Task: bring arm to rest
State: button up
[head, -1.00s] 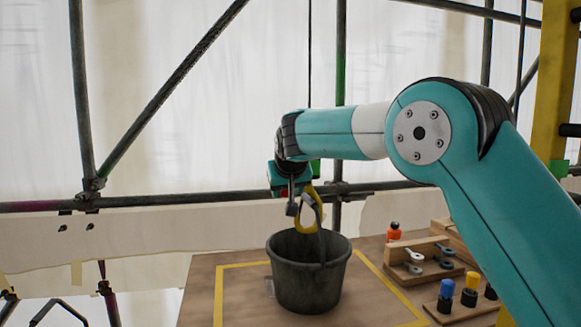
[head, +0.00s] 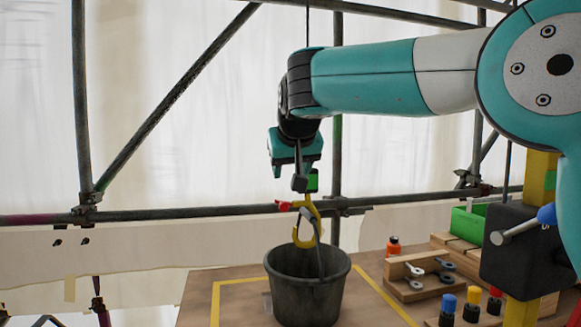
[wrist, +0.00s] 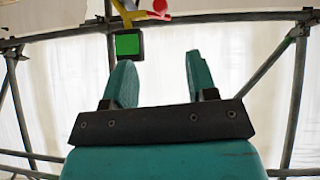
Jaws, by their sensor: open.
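My gripper (head: 305,183) hangs from my teal arm above the black bucket (head: 308,300) in the head view. In the wrist view its two teal fingers (wrist: 160,85) stand apart with nothing between them. In the wrist view a yellow and red piece (wrist: 145,12) and a green-faced block (wrist: 128,45) show beyond the fingers. Whether the fingers touch the hook cannot be told from the head view.
The bucket stands on a wooden deck (head: 215,290) marked with yellow tape. To its right are an orange bottle (head: 393,247), a wooden rack with wrenches (head: 415,282), coloured-handled tools (head: 473,295) and a green box (head: 468,223). Scaffold tubes (head: 82,110) cross behind; a yellow post (head: 540,180) stands right.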

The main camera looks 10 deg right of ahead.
jog(key=s+f+n+g+y+p, duration=0.1)
jog(key=s+f+n+g+p, duration=0.1)
jog(key=s, duration=1)
jog(key=s+f+n+g+y+p, duration=0.1)
jog(key=s+f+n+g+y, duration=0.1)
jog(key=s+f+g, duration=0.2)
jog(key=s+f+n+g+y+p, duration=0.2)
jog(key=s+f, duration=0.6)
jog(key=s, duration=1.3)
jog(key=shift+f+n+g+p, duration=0.25)
jog(key=shift+n+g+p, duration=0.05)
jog(key=shift+g, duration=0.2)
